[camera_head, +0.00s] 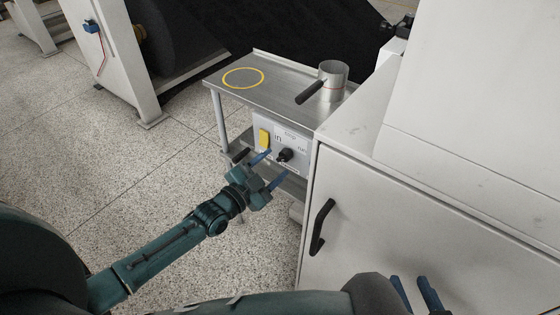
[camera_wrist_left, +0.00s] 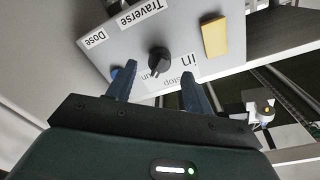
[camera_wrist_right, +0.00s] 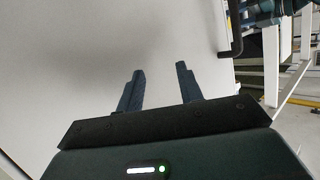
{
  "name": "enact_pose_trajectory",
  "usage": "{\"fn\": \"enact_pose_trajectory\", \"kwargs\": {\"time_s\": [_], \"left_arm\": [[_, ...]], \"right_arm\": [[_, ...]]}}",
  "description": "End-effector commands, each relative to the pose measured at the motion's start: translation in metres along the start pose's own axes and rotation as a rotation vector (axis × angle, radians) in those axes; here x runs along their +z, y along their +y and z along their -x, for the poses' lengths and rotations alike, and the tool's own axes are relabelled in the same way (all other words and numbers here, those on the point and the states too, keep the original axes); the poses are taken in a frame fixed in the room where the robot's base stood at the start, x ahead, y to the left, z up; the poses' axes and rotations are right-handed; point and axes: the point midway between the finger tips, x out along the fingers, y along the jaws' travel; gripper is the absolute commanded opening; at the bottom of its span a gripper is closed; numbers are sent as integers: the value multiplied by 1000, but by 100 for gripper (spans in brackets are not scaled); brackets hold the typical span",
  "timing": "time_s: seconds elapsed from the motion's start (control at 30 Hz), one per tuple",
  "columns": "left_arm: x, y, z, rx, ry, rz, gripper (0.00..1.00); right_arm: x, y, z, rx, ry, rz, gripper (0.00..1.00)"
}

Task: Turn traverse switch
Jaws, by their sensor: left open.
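The switch panel (camera_head: 296,140) is a light plate mounted below the metal side table. It carries a black rotary knob (camera_head: 284,155) and a yellow rectangle (camera_head: 264,138). In the left wrist view the black knob (camera_wrist_left: 158,61) sits among labels reading Traverse, Dose, in, run and stop. My left gripper (camera_head: 268,169) is open and empty in front of the panel, its blue fingers apart on either side of the knob's line. I cannot tell whether they touch it. My right gripper (camera_head: 416,292) is open and empty, near the white cabinet; its fingers also show in the right wrist view (camera_wrist_right: 160,88).
The metal table (camera_head: 285,97) holds a metal cup with a dark handle (camera_head: 331,82) and a yellow ring marking (camera_head: 243,77). A white cabinet (camera_head: 430,215) with a black door handle (camera_head: 321,226) stands at the right. The speckled floor (camera_head: 130,170) at left is clear.

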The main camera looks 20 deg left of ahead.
Motion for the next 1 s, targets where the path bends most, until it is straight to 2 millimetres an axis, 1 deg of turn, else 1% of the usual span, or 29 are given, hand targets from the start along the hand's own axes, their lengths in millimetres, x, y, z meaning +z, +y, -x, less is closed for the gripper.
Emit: {"fn": "enact_pose_trajectory", "kwargs": {"time_s": [0.03, 0.2, 0.33, 0.6, 1.0], "left_arm": [[0, 0, -10, -2, 3, 0, 52], [0, 0, -28, -1, 1, 2, 52], [0, 1, -34, 1, 0, 1, 52], [0, 0, -34, 1, 0, 1, 51], [0, 0, -34, 1, 0, 1, 18]], "right_arm": [[1, 1, 0, 1, 4, 2, 36], [0, 2, 1, 4, 15, 7, 36], [-1, 2, 1, 5, 21, 9, 36], [-3, 2, 2, 6, 24, 9, 36], [-2, 2, 3, 6, 20, 8, 36]]}}
